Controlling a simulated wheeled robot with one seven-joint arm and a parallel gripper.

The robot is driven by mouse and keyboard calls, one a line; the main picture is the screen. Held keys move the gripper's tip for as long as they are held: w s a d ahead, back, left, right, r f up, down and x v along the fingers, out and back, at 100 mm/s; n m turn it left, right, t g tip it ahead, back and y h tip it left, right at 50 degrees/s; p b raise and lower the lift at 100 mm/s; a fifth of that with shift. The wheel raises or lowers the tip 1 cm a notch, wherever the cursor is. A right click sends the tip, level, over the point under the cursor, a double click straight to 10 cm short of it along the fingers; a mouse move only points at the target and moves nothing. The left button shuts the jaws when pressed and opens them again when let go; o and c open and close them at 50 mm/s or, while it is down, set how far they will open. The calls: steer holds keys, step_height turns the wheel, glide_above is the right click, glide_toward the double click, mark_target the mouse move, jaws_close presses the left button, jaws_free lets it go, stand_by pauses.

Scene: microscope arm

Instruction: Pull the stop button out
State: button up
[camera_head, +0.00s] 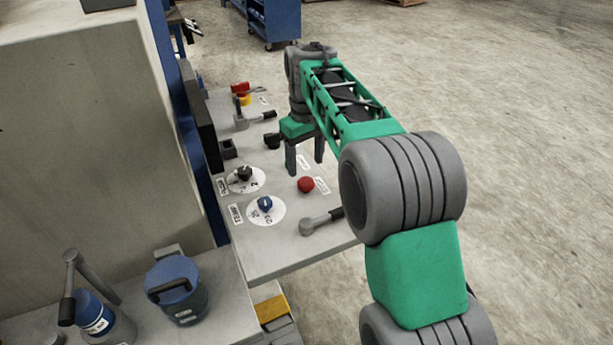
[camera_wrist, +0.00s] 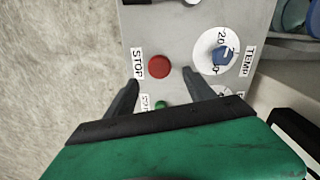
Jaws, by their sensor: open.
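The stop button (camera_head: 306,184) is a round red knob on the grey panel, beside a label. In the wrist view the red button (camera_wrist: 159,66) sits next to the "STOP" label (camera_wrist: 138,63). My gripper (camera_head: 305,167) points down at the panel with its two fingers apart and nothing between them. In the wrist view the fingertips (camera_wrist: 160,79) lie to either side of and just below the red button in the picture. I cannot tell how high they are above the panel. A green button (camera_wrist: 160,104) shows between the fingers, partly hidden by my gripper.
The panel (camera_head: 290,240) also bears a blue TEMP dial (camera_head: 265,203), a black dial (camera_head: 244,173), a lever (camera_head: 320,222) near the front edge, and a red and yellow item (camera_head: 241,92) at the back. Open floor lies to the right.

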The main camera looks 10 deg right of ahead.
mark_target(306, 181)
step_height(306, 181, down, 6)
steer(key=shift+r, duration=0.15)
jaws_close()
stand_by(0.7)
steer(key=shift+r+p, duration=0.95)
steer(key=shift+f, duration=0.15)
jaws_free()
